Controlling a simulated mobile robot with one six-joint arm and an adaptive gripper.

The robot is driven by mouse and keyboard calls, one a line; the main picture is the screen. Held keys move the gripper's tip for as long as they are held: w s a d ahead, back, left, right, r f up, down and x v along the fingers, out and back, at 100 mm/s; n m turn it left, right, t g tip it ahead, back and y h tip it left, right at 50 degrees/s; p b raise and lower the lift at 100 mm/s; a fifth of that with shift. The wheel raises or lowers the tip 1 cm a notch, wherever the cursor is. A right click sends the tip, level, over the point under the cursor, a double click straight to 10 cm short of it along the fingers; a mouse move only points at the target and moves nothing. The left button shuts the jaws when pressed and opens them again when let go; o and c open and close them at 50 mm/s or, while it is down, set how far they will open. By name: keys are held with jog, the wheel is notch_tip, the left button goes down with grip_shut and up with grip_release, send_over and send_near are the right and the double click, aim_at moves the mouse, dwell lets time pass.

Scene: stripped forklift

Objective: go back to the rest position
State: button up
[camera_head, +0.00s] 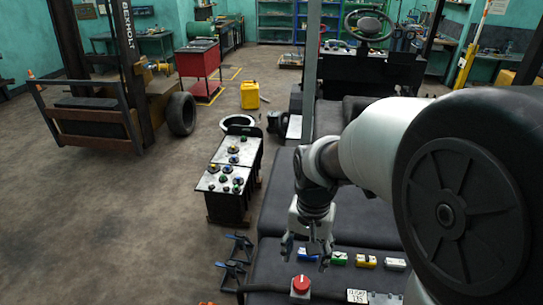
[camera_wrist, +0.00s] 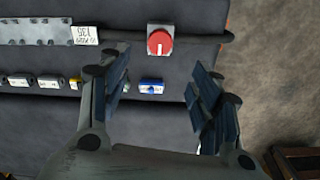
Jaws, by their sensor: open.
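My gripper (camera_head: 306,246) hangs from my arm above the dark surface of the stripped forklift (camera_head: 275,265) in the head view. Its fingers point down. In the wrist view my gripper (camera_wrist: 163,92) has its two fingers wide apart, with nothing held between them. A red knob on a white base (camera_head: 301,284) lies below and in front of the gripper. The knob also shows in the wrist view (camera_wrist: 160,42), beyond the fingertips. A small blue-and-white block (camera_wrist: 151,87) lies on the dark surface, seen between the fingers.
Several small coloured blocks (camera_head: 366,261) lie in a row right of my gripper. A control box with knobs (camera_head: 226,182) stands left of the forklift. A yellow can (camera_head: 250,95), a tire (camera_head: 181,114) and a red cart (camera_head: 198,62) stand farther back. Open floor (camera_head: 110,210) lies left.

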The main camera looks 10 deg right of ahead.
jog(key=shift+s, duration=0.1)
jog(key=s+f+n+t+b, duration=0.2)
jog(key=s+f+b, duration=0.2)
jog(key=s+b, duration=0.3)
jog(key=s+f+n+t+b, duration=0.2)
jog(key=s+b, duration=0.5)
jog(key=b, duration=0.5)
notch_tip(320, 180, down, 3)
jog(key=shift+s+r+n+t+b, duration=0.2)
jog(key=shift+s+n+t+b, duration=0.15)
jog(key=shift+n, duration=0.45)
jog(key=shift+c, duration=0.2)
